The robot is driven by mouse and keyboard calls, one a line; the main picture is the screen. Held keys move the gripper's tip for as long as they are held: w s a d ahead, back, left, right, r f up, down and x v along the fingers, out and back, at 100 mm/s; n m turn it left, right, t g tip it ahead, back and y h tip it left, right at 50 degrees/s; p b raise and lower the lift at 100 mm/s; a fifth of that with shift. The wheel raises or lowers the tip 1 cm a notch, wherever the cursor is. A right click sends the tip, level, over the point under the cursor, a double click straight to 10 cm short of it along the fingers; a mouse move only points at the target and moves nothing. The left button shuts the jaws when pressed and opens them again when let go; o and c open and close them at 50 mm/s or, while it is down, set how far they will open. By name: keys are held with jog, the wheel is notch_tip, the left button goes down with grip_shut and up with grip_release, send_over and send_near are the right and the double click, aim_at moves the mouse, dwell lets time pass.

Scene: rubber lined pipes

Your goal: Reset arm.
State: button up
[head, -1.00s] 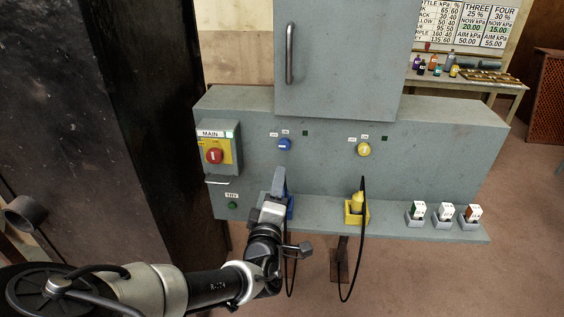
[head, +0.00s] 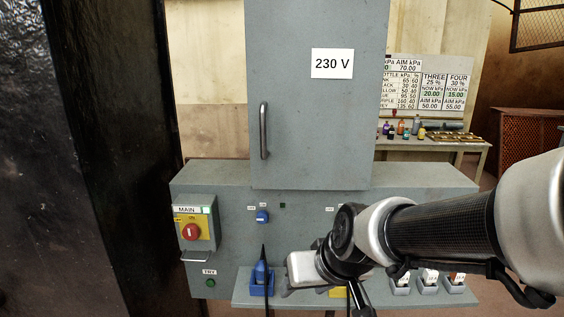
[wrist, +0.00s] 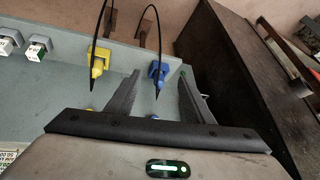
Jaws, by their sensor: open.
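My gripper (wrist: 160,78) is open and empty; in the wrist view its two fingers spread with the blue plug (wrist: 157,70) showing between and beyond them. In the head view my gripper (head: 288,290) is just right of the blue plug (head: 261,270), which stands upright in its blue holder (head: 256,289) on the panel's ledge. The fingertips are hard to make out there. My arm comes in from the right and hides most of the yellow holder (head: 338,292). The yellow plug (wrist: 98,62) shows in the wrist view.
The grey cabinet (head: 310,90) with a handle rises behind the arm. A red main switch (head: 191,232) is at left and a blue knob (head: 262,217) above the blue holder. Several small white blocks (head: 430,276) stand right on the ledge. Black cables hang from both plugs.

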jog(key=s+d+r+m+h, duration=0.2)
jog(key=s+d+r+h, duration=0.1)
jog(key=s+d+r, duration=0.65)
notch_tip(320, 180, up, 18)
jog(key=s+p, duration=0.2)
jog(key=p, duration=1.7)
jog(key=shift+s, duration=0.15)
